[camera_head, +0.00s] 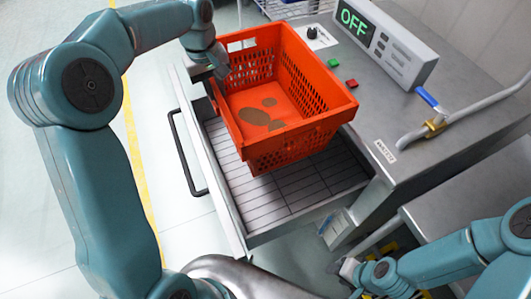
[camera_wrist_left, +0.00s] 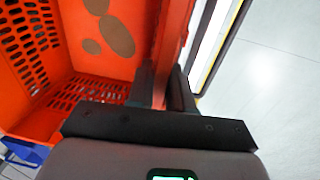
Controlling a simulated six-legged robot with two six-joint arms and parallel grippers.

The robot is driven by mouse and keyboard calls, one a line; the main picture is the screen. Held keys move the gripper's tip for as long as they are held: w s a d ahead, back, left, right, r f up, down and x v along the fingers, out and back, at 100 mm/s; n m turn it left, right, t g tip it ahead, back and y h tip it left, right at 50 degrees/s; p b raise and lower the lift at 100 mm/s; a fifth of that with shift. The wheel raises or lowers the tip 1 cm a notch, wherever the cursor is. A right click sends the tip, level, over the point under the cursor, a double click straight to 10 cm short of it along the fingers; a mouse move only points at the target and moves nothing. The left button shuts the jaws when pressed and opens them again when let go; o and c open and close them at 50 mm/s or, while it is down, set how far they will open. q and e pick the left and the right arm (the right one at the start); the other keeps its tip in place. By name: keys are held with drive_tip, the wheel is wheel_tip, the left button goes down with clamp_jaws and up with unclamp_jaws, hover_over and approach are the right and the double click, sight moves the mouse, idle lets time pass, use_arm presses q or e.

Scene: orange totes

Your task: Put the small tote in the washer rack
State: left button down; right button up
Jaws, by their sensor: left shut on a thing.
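The orange small tote (camera_head: 262,148) has slotted walls and brown stains on its inner floor. It is over the back part of the pulled-out washer rack (camera_head: 325,178), a grey drawer with a slatted floor. I cannot tell whether its base touches the slats. My left gripper (camera_head: 214,68) is shut on the tote's left wall. In the left wrist view, the fingers (camera_wrist_left: 167,88) straddle that wall of the tote (camera_wrist_left: 95,70). My right gripper (camera_head: 348,270) is low at the bottom right, apart from the tote; its jaws are too small to read.
The steel washer top (camera_head: 395,110) bears a control box (camera_head: 385,40) reading OFF, a red and a green button, and a blue-handled valve (camera_head: 428,98). The drawer has a black handle (camera_head: 176,150) on its left front. Clear floor lies to the left.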

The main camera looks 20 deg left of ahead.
use_arm(q)
drive_tip(key=shift+w+a+f, duration=0.1)
drive_tip(key=shift+w+f, duration=0.1)
drive_tip(key=shift+f, duration=0.2)
wheel_tip(320, 180, down, 20)
drive_tip(key=p, duration=0.1)
drive_tip(key=shift+r, duration=0.15)
drive_tip(key=shift+s, duration=0.1)
drive_tip(key=c, duration=1)
unclamp_jaws()
drive_tip(key=shift+f, duration=0.2)
drive_tip(key=shift+s, duration=0.1)
drive_tip(key=shift+r, duration=0.1)
